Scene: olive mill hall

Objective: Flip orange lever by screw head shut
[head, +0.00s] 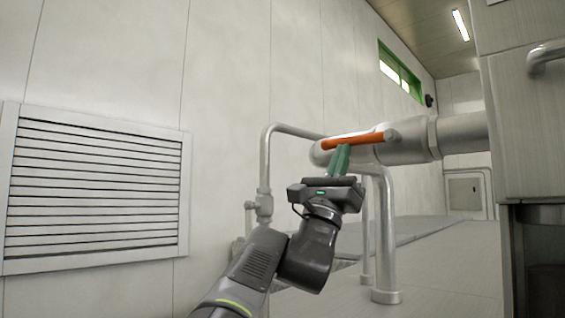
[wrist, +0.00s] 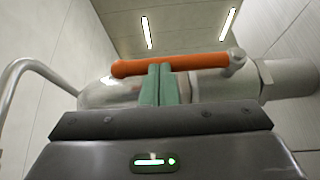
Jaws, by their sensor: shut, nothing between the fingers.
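The orange lever (head: 355,140) lies almost level along the front of a thick metal pipe (head: 410,140), its right end on a pale pivot stub. It also shows in the wrist view (wrist: 195,65), running left from the pivot (wrist: 236,56). My gripper (head: 341,150) has its green fingers closed together, with nothing between them. In the wrist view the fingertips (wrist: 160,68) overlap the middle of the lever; whether they touch it I cannot tell. The screw head is not clearly visible.
A thin bent pipe (head: 266,150) rises left of the lever. A metal leg (head: 386,240) stands below the thick pipe. A louvred vent (head: 95,185) is on the left wall, and a large metal cabinet (head: 530,120) stands at right. Floor shows at lower right.

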